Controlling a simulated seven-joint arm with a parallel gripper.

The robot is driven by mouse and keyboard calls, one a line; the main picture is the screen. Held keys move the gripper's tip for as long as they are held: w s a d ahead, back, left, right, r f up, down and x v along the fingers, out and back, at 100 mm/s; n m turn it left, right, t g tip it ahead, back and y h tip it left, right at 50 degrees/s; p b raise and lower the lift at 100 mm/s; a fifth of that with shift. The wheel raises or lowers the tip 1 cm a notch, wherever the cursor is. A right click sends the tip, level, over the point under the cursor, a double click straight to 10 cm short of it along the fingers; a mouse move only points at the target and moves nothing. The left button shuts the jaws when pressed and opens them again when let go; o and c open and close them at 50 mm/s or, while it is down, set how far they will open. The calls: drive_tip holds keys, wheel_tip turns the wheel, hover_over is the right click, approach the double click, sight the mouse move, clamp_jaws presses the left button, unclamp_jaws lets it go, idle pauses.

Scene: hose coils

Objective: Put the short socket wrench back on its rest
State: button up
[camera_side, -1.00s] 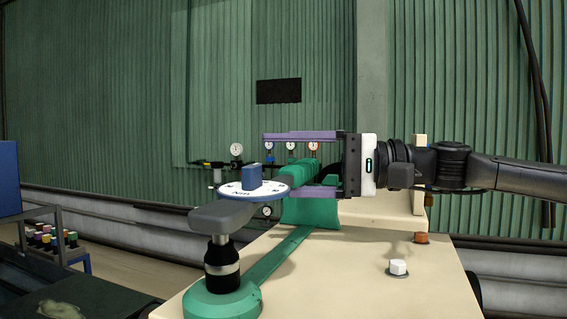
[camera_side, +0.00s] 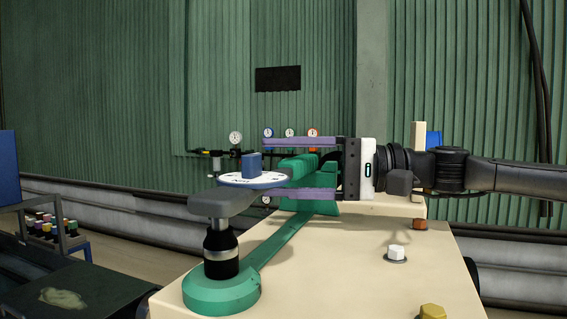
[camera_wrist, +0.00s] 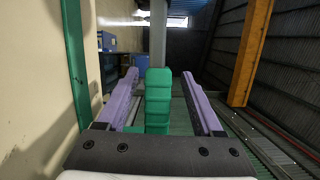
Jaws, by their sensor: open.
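The socket wrench has a grey head and arm (camera_side: 213,204), a black socket (camera_side: 221,255) pointing down and a ridged green grip (camera_side: 299,166). The socket's lower end meets the round green foot of the rest (camera_side: 222,290); a flat green bar joins that foot to a green block behind. The wrench lies about level. My gripper (camera_side: 299,168) is open, its purple fingers above and below the grip in the side view. In the wrist view the grip (camera_wrist: 158,95) stands between the fingers, with gaps on both sides. Whether the grip touches the block is hard to tell.
A white dial with a blue block (camera_side: 251,165) is at the wrench's head. A white bolt (camera_side: 397,252), an orange one (camera_side: 420,224) and a yellow one (camera_side: 432,311) stand on the cream bench (camera_side: 340,275). Gauges (camera_side: 290,133) are behind.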

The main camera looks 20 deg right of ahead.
drive_tip(key=shift+r, duration=0.1)
idle(0.7)
drive_tip(key=shift+r, duration=1.4)
drive_tip(key=shift+f, duration=0.1)
drive_tip(key=shift+f, duration=0.1)
drive_tip(key=shift+f, duration=0.35)
drive_tip(key=shift+f, duration=0.3)
drive_tip(key=shift+f, duration=0.55)
drive_tip(key=shift+f, duration=0.1)
drive_tip(key=shift+r, duration=0.2)
